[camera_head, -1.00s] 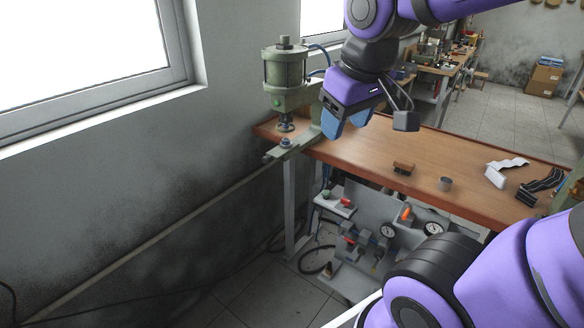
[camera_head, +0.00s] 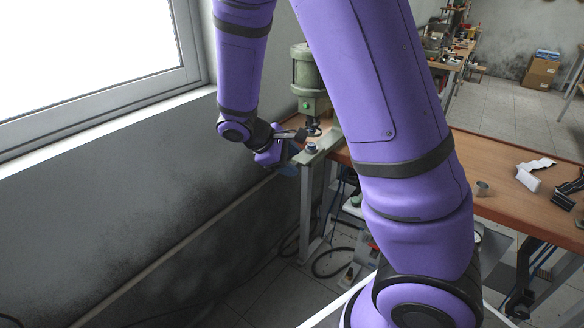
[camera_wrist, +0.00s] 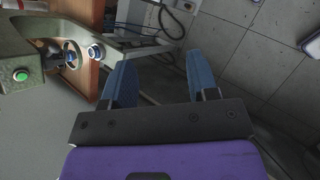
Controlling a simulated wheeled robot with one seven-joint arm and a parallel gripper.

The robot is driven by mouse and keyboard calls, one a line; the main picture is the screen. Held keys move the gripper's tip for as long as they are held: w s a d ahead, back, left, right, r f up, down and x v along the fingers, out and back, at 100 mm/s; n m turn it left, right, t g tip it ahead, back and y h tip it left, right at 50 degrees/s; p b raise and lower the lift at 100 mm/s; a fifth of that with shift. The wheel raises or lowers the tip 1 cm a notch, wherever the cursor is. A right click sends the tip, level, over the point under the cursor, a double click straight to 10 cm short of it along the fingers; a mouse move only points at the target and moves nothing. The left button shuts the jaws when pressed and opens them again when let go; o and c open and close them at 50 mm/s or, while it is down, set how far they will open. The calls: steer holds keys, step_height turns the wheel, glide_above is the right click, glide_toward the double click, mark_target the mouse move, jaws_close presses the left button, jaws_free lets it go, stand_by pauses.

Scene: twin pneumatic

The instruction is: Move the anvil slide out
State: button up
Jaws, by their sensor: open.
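The green pneumatic press (camera_head: 308,75) stands at the left end of the wooden bench. Its anvil slide (camera_head: 318,150) is a grey-green rail low at the press foot, sticking out past the bench end, with a small blue-and-silver round piece (camera_head: 311,148) on it. In the wrist view the round piece (camera_wrist: 95,52) and the slide (camera_wrist: 135,46) lie beyond my left finger. My gripper (camera_head: 285,165) is at the left of the slide, beside its end. In the wrist view my gripper (camera_wrist: 160,80) has its two blue fingers apart with nothing between them.
A green button (camera_wrist: 21,75) shows on the press in the wrist view. The wall and window are close on the left. My arm hides the middle of the bench.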

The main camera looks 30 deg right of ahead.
steer(key=w+f+n+t+h, duration=0.8)
steer(key=w+f+n+h, duration=0.15)
steer(key=f+n, duration=0.45)
steer(key=shift+y, duration=0.35)
steer(key=x, duration=1.1)
steer(key=shift+w+f, duration=0.15)
steer(key=shift+f, duration=0.2)
steer(key=shift+a, duration=0.1)
jaws_close()
steer(key=shift+a, duration=0.1)
